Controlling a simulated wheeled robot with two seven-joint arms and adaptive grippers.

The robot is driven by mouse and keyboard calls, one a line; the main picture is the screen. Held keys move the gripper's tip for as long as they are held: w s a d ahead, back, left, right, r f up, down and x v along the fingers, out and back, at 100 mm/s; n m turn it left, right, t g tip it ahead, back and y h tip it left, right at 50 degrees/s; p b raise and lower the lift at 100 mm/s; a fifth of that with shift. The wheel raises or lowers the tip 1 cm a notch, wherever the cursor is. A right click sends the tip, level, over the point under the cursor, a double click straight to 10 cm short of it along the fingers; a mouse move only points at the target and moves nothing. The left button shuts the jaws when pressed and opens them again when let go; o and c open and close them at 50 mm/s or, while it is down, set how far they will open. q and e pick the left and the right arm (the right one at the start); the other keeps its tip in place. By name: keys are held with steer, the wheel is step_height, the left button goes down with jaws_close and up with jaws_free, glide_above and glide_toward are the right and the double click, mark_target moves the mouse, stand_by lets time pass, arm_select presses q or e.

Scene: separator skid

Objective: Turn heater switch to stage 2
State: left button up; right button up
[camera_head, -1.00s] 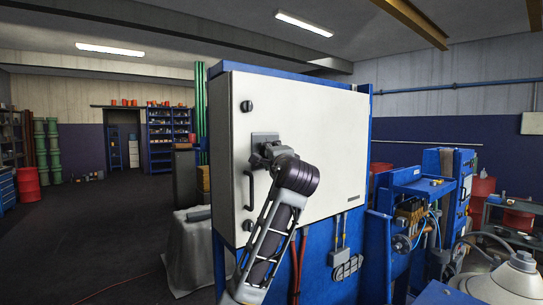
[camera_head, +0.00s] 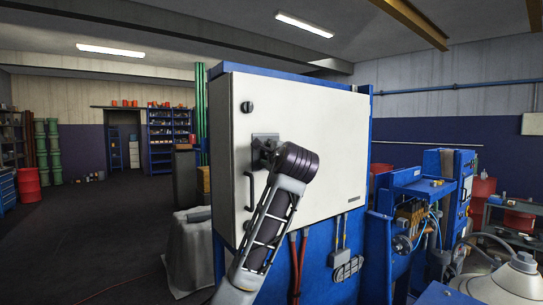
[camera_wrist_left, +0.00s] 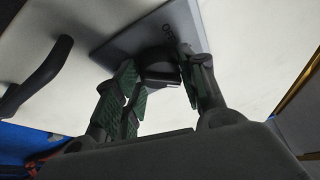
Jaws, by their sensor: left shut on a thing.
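The heater switch is a dark knob (camera_wrist_left: 158,72) on a grey plate (camera_wrist_left: 125,42) on the white cabinet door. Lettering that seems to read "OFF" shows in part on the plate; the other marks are hidden, so the stage set cannot be read. My left gripper (camera_wrist_left: 165,88) is shut on the knob, one finger on each side, in the left wrist view. In the head view my left gripper (camera_head: 264,152) is in front of the plate (camera_head: 266,136), and my wrist hides most of the knob. My right gripper is not in view.
The white cabinet (camera_head: 335,130) has a black door handle (camera_head: 249,190) close below and left of the plate; it also shows in the left wrist view (camera_wrist_left: 42,72). Red cables and grey conduits hang under the cabinet. Open floor (camera_head: 100,225) lies to the left.

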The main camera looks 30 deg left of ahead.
arm_select(q)
steer(key=o, duration=1)
steer(key=v, duration=1.2)
steer(key=shift+w, duration=0.1)
steer(key=shift+n, duration=0.3)
